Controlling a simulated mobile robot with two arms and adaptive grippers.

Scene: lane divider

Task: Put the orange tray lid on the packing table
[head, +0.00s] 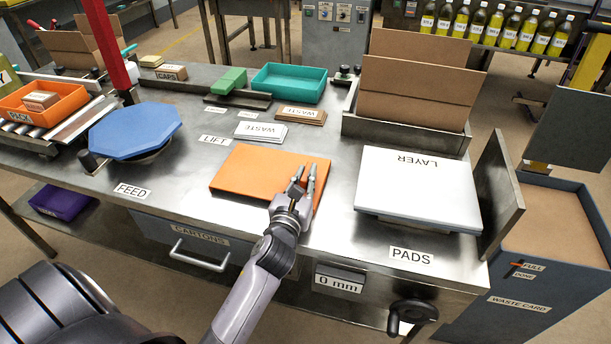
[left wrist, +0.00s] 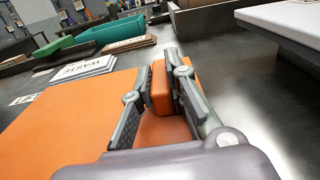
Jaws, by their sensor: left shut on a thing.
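The orange tray lid (head: 250,172) is a flat orange rectangle at the middle of the steel packing table (head: 333,205), right of the LIFT and FEED labels. I cannot tell whether it touches the table top. My left gripper (head: 307,174) is at the lid's right side, coming from the front. In the left wrist view the gripper (left wrist: 163,82) is shut on a raised orange block at the edge of the lid (left wrist: 70,118). My right gripper is not in view.
A white LAYER pad stack (head: 418,185) stands to the right. Behind the lid lie white WASTE cards (head: 261,131), a teal tray (head: 288,82) and a green block (head: 229,80). A blue octagonal plate (head: 135,130) is at the left. Bare table lies between lid and pads.

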